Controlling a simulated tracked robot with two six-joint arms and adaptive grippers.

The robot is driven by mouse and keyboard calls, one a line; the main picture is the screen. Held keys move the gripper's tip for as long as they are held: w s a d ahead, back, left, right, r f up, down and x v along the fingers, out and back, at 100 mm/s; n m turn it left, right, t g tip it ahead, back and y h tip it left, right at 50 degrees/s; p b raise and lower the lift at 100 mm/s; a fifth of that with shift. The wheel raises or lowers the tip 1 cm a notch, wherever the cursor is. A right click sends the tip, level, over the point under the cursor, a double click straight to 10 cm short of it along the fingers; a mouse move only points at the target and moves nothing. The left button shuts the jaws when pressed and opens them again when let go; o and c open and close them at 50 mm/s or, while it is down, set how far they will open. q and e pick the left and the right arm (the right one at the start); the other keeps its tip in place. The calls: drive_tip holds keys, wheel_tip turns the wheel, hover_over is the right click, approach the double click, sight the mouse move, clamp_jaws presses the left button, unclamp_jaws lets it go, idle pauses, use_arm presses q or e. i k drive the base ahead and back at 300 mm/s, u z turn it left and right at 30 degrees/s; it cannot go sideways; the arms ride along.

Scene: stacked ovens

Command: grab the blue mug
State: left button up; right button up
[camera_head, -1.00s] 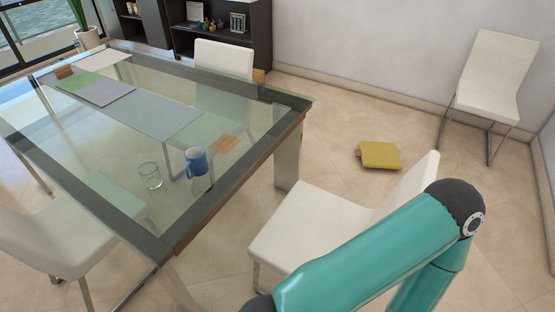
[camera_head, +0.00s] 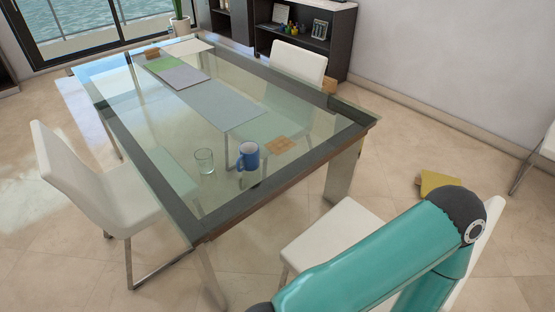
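A small tan wooden piece (camera_head: 284,145) lies to the right of the mug. My teal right arm crosses the lower right, but its gripper is out of the picture. My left arm and gripper are not in view. Nothing touches the mug.
White chairs stand at the left (camera_head: 92,180), at the far side (camera_head: 298,64) and at the close right (camera_head: 335,235), partly behind my arm. A yellow object (camera_head: 437,182) lies on the floor. A dark shelf unit (camera_head: 335,45) is at the back. Open floor (camera_head: 75,260) shows at lower left.

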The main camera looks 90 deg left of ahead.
sight(249, 151)
drive_tip(key=z, duration=0.1)
drive_tip(key=i, duration=0.25)
drive_tip(key=u, duration=3.5)
drive_tip(key=i, duration=0.45)
drive_tip(key=u, duration=0.6)
drive_tip(key=k, duration=0.7)
drive_tip(key=u, duration=0.15)
